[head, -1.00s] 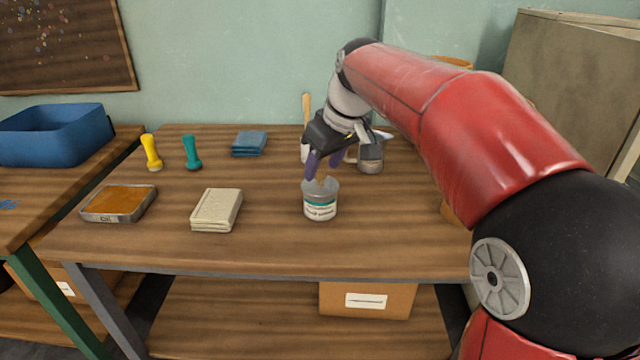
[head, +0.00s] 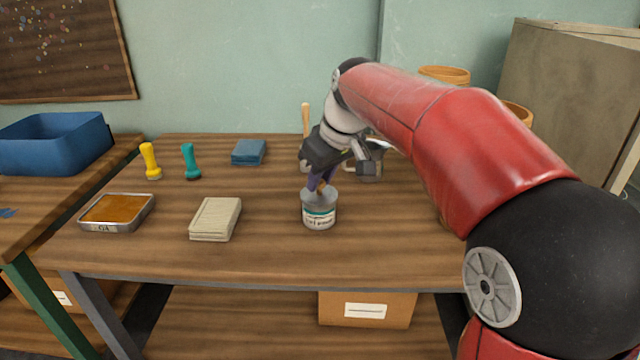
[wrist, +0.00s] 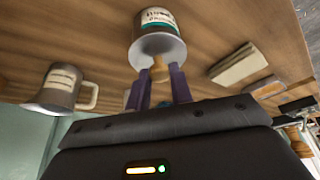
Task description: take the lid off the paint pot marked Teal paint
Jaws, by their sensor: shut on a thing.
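The paint pot (head: 319,218) is a small grey metal pot with a white and teal label, upright on the wooden table. Its label is too small to read surely. Its grey lid (wrist: 158,48) sits on top, with no gap visible, and has a tan knob (wrist: 159,70). My gripper (wrist: 162,76) comes down from above, its purple fingers on either side of the knob, shut on it. In the head view my gripper (head: 321,186) partly hides the knob.
A labelled metal mug (wrist: 58,88) stands behind the pot, partly hidden by my arm in the head view. Cream cloths (head: 215,219), an orange pad tin (head: 117,212), teal (head: 191,162) and yellow (head: 150,161) handled tools and blue cloths (head: 249,152) lie left.

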